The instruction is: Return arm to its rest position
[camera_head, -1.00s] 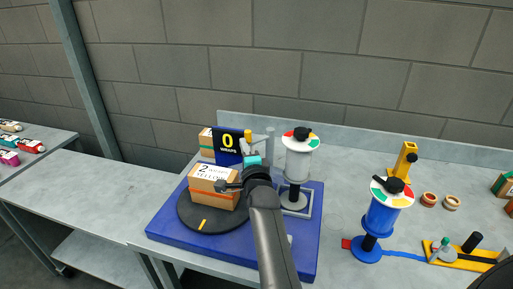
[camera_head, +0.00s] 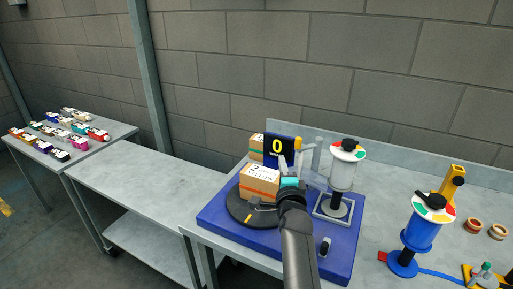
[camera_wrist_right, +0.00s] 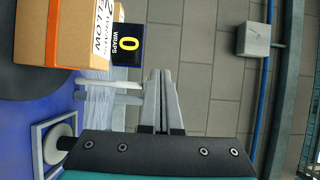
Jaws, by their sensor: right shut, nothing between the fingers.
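My right arm comes up from the bottom centre of the head view. Its gripper (camera_head: 283,162) is beside the cardboard box (camera_head: 260,182), in front of the black sign with a yellow 0 (camera_head: 279,148). In the wrist view its two grey fingers (camera_wrist_right: 164,90) are together with nothing between them. There the labelled box (camera_wrist_right: 66,32) and the sign (camera_wrist_right: 127,44) are left of the fingers, apart from them. The box stands on a dark turntable (camera_head: 235,206) on a blue base (camera_head: 214,216). My left gripper does not show.
A film spool (camera_head: 343,174) stands right of the arm, and a blue spool (camera_head: 422,233) farther right. Another box (camera_head: 256,142) is behind the turntable. A bare grey table (camera_head: 140,185) lies left. Several small packages (camera_head: 72,124) are on the far-left table. A wall (camera_head: 230,70) stands behind.

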